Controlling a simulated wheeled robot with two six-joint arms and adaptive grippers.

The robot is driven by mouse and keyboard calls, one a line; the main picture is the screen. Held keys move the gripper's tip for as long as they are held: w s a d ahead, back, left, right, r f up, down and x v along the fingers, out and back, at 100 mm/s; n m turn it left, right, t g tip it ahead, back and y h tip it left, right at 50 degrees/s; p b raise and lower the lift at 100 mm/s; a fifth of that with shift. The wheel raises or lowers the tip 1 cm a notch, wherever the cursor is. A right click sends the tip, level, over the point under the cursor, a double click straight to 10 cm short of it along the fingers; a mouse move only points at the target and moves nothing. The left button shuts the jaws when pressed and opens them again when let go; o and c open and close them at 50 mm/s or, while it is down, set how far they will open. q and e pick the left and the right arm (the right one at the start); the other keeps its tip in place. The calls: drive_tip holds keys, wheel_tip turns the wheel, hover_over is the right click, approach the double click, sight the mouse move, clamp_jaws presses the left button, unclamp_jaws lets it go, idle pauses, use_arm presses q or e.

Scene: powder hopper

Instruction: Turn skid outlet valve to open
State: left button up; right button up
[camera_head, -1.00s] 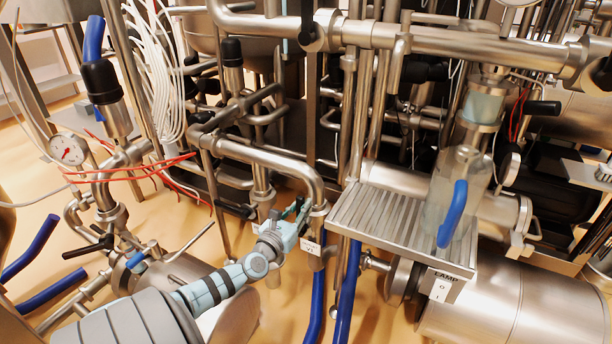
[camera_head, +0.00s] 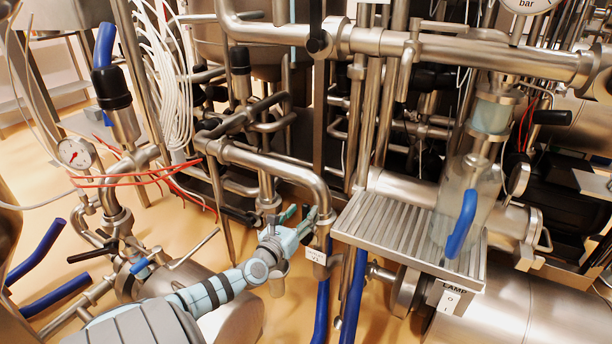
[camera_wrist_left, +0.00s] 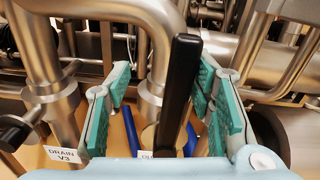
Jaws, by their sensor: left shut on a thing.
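My left gripper (camera_head: 300,222) is at the lower end of a bent steel pipe (camera_head: 318,188), near the middle of the head view. In the left wrist view, a long black valve handle (camera_wrist_left: 178,92) stands between the teal finger pads of the left gripper (camera_wrist_left: 163,88), which is shut on it. The handle looks near upright in that view. A white tag (camera_head: 316,257) hangs just below the gripper; its text is mostly hidden or too small to read. The valve body is largely hidden by the gripper and handle. My right gripper is not in view.
A tag reading DRAIN V3 (camera_wrist_left: 63,154) is by a neighbouring pipe with a black handle. A slatted steel shelf (camera_head: 385,225) and a clear vessel (camera_head: 465,205) are to the right. Blue hoses (camera_head: 352,290) hang below. Pipes crowd both sides of the gripper.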

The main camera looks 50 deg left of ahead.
use_arm(q)
drive_tip(key=shift+d, duration=0.25)
idle(0.5)
drive_tip(key=v, duration=1.2)
drive_tip(key=shift+w, duration=0.1)
